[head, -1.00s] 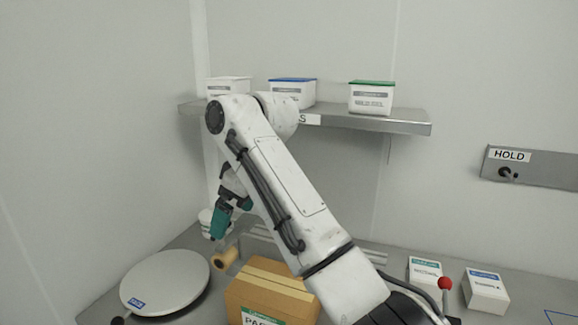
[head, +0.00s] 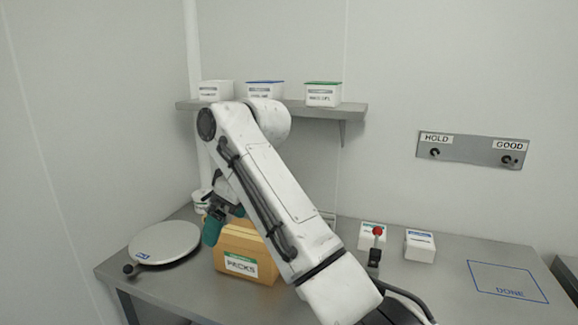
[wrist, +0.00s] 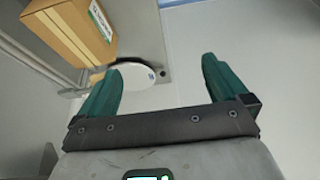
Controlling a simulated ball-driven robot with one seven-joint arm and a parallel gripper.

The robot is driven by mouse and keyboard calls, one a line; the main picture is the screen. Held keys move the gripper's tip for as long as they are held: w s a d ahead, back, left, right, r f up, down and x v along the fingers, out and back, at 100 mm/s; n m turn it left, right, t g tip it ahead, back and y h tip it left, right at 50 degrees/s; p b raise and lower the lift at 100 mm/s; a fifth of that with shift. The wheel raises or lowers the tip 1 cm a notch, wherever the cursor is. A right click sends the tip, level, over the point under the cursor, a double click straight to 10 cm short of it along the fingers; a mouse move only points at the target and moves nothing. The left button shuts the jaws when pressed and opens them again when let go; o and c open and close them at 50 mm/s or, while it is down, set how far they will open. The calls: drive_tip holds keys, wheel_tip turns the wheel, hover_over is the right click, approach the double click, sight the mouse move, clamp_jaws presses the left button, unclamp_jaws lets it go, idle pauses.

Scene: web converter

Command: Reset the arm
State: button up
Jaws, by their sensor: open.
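My arm (head: 275,190) is white and bent, reaching up and over the left part of the bench in the head view. In that view the box (wrist: 75,35) is at the upper left, apart from the fingers. The round white plate (wrist: 135,75) shows beyond the left finger, partly hidden by it.
The steel bench (head: 420,285) carries the PACKS box (head: 262,242), a round plate (head: 165,243) at left and two small white boxes at right, one (head: 420,246) beside a red-knobbed lever (head: 377,232). A shelf (head: 350,112) holds three tubs. The DONE outline (head: 508,282) is empty.

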drive_tip(key=s+d+f+m, duration=0.2)
drive_tip(key=s+d+f, duration=0.35)
drive_tip(key=f, duration=0.45)
drive_tip(key=s+d+f+m, duration=0.2)
drive_tip(key=s+d+f, duration=0.3)
drive_tip(key=f, duration=0.5)
drive_tip(key=s+d+f+m, duration=0.3)
drive_tip(key=d+f, duration=0.4)
drive_tip(key=f, duration=0.3)
drive_tip(key=s+d+f+m+h, duration=0.1)
drive_tip(key=s+d+f+m, duration=0.1)
drive_tip(key=s+d+f, duration=0.35)
drive_tip(key=s+d+f+m+h, duration=0.1)
drive_tip(key=s+d+f+m, duration=0.15)
drive_tip(key=s+d, duration=0.65)
drive_tip(key=s+d+m+h, duration=0.1)
drive_tip(key=s+d, duration=0.2)
drive_tip(key=s, duration=0.5)
drive_tip(key=s+d+m+h, duration=0.1)
drive_tip(key=s+d, duration=0.3)
drive_tip(key=s, duration=0.5)
drive_tip(key=shift+d+r+m+g, duration=0.2)
drive_tip(key=shift+m+g, duration=0.1)
drive_tip(key=shift+m, duration=0.25)
